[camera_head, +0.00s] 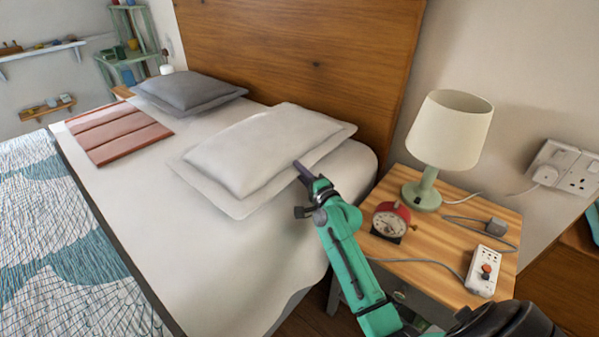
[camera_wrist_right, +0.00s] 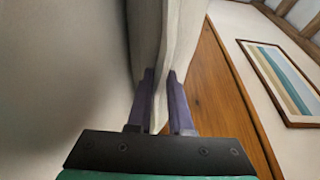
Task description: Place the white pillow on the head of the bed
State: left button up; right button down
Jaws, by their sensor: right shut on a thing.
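The white pillow (camera_head: 262,150) lies near the head of the bed (camera_head: 145,215), on the side by the nightstand, close to the wooden headboard (camera_head: 300,62). My right gripper (camera_head: 303,170) is at the pillow's near right edge. In the right wrist view, its two purple fingers (camera_wrist_right: 162,105) are shut on the pillow's thin edge (camera_wrist_right: 167,65), with pillow fabric between them. I cannot tell in the head view whether the pillow rests fully on the mattress. My left gripper is not in view.
A grey pillow (camera_head: 190,90) and a folded reddish blanket (camera_head: 118,133) lie on the far side of the bed. The nightstand (camera_head: 435,262) beside my right arm carries a lamp (camera_head: 450,130), a red clock (camera_head: 390,220) and a power strip (camera_head: 486,270).

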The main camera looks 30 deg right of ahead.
jog(key=c, duration=1.1)
grip_release()
jog(key=shift+f, duration=0.1)
jog(key=shift+o, duration=1.4)
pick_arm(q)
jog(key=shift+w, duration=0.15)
pick_arm(e)
jog(key=shift+r, duration=0.2)
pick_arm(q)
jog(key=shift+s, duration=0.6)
pick_arm(e)
jog(key=s, duration=1.2)
jog(key=shift+d, duration=0.2)
